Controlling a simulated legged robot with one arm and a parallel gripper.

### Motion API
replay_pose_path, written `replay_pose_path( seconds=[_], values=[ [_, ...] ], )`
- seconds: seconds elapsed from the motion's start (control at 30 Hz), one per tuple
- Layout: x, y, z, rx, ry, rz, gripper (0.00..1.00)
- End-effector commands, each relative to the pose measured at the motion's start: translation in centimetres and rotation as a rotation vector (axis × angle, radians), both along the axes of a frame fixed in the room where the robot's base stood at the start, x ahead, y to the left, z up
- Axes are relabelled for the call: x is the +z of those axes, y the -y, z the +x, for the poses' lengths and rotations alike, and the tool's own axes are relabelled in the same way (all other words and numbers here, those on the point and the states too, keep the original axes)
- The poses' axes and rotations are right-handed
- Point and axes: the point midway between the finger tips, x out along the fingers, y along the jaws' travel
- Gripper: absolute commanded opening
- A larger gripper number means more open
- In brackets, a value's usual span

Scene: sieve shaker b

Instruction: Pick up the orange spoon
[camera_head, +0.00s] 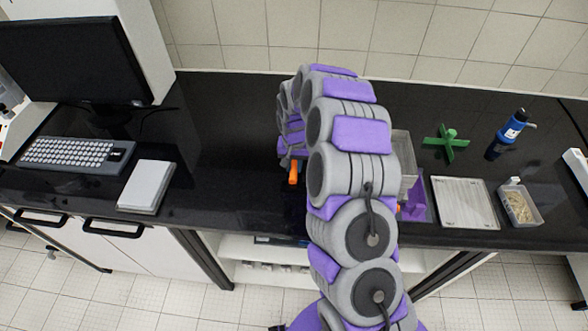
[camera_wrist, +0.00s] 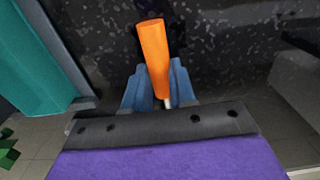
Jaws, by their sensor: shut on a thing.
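The orange spoon (camera_wrist: 153,50) shows its orange handle in the wrist view, with a short piece of metal shaft below it. My gripper (camera_wrist: 158,72) has its two blue fingers closed on either side of the spoon, near the handle's lower end. The spoon's bowl is hidden behind the gripper body. In the head view an orange piece (camera_head: 293,172) shows at the left side of my arm, over the dark counter. My gripper is hidden behind my arm there. I cannot tell whether the spoon touches the counter.
Right of my arm are a clear box (camera_head: 404,160), a purple holder (camera_head: 415,205), a green cross (camera_head: 446,142), a flat metal tray (camera_head: 465,203), a small filled container (camera_head: 519,205) and a blue bottle (camera_head: 508,133). A keyboard (camera_head: 76,154) and monitor (camera_head: 75,60) stand left.

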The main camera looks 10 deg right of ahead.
Motion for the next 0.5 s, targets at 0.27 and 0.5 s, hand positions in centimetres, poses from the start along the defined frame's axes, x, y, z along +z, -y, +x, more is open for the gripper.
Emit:
replay_pose_path(
  seconds=[0.27, 0.5],
  values=[
    [0.0, -0.02, 0.0, 0.0, 0.0, 0.0, 0.0],
    [0.75, 0.12, 0.0, 0.0, 0.0, 0.001, 0.0]
  ],
)
